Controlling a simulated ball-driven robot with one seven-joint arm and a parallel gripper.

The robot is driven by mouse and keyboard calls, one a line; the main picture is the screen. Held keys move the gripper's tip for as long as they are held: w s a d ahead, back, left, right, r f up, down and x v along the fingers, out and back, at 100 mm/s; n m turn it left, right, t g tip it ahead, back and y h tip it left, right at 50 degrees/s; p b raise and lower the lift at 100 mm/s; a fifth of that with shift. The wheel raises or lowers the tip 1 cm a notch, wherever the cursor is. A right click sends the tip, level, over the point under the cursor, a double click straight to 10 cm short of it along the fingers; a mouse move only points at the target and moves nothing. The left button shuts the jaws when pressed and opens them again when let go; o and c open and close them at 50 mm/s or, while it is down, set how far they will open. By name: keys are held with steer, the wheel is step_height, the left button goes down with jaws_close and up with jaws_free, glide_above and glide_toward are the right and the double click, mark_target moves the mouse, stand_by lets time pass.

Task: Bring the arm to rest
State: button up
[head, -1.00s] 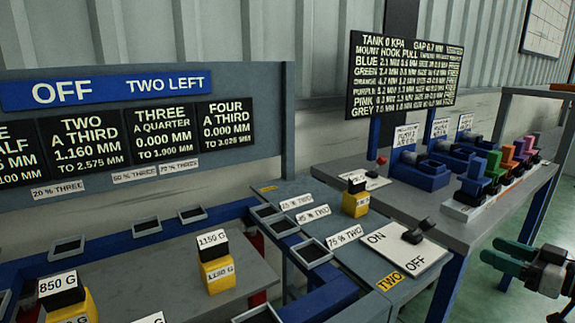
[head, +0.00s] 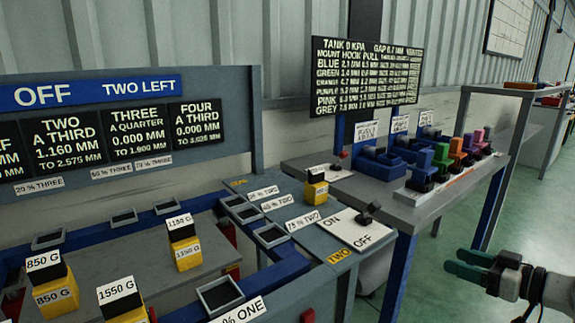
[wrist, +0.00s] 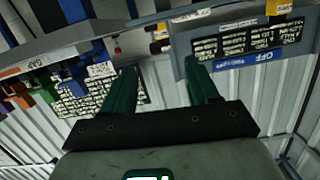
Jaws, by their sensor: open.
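My gripper (head: 465,265) is at the right edge of the head view, over the green floor and to the right of the grey bench (head: 405,208). Its green fingers point left. In the wrist view my gripper (wrist: 163,88) shows its two green fingers spread wide with nothing between them. My gripper touches nothing that I can see.
Coloured blocks (head: 455,150) and blue mounts (head: 378,163) stand on the bench. The ON/OFF switch plate (head: 345,230) is on the frame at its left. Yellow weights (head: 183,245) stand further left. The green floor (head: 510,220) at right is open.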

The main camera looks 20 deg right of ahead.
steer(key=s+a+f+m+g+h+p, duration=0.1)
steer(key=s+a+f+g+p, duration=0.3)
steer(key=a+f, duration=0.45)
steer(key=s+a+f+m+g+p, duration=0.15)
steer(key=s+a+f+g, duration=0.25)
steer(key=s+a+f, duration=0.45)
steer(key=s+a+g+h+p, duration=0.2)
steer(key=s+a, duration=0.1)
steer(key=s, duration=0.5)
steer(key=s+a+r+m+g+h+p, duration=0.1)
steer(key=s+a+g+h+p, duration=0.1)
steer(key=s, duration=0.7)
steer(key=shift+a+g+h+p, duration=0.4)
steer(key=shift+a+g+p, duration=0.25)
steer(key=shift+a+g, duration=0.15)
